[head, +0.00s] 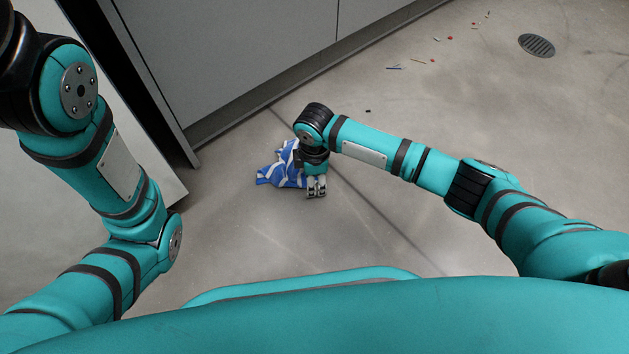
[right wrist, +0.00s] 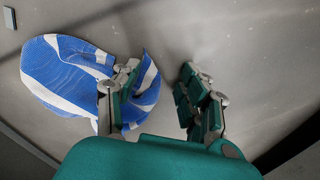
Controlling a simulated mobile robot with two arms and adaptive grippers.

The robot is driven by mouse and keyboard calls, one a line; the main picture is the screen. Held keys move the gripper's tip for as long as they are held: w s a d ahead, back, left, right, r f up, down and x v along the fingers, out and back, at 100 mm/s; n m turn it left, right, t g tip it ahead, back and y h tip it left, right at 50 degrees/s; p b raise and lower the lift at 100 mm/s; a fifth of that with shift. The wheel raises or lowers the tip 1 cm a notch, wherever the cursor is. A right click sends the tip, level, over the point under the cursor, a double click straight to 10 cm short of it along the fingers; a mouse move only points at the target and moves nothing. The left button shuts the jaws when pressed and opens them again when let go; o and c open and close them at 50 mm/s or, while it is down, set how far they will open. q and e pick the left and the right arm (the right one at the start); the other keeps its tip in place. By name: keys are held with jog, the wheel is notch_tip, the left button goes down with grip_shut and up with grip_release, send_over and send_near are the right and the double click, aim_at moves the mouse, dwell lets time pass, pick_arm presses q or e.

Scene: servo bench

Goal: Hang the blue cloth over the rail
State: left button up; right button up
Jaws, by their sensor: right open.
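The blue cloth (head: 268,175), with white stripes, lies crumpled on the grey floor in the head view, partly hidden behind my right gripper (head: 316,190). In the right wrist view the cloth (right wrist: 68,75) spreads on the left side. Whether the left finger touches the cloth I cannot tell. My left arm shows in the head view, but its gripper is out of view. No rail is visible.
A grey cabinet (head: 235,55) stands behind the cloth, with an open door or panel (head: 90,40) at left. Small coloured bits (head: 393,68) lie on the floor at upper right, near a round drain (head: 537,45). The floor right of the cloth is mostly clear.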

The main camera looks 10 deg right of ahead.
jog(key=shift+f, duration=0.35)
grip_shut()
jog(key=shift+r, duration=0.1)
dwell(0.3)
jog(key=shift+r, duration=2.2)
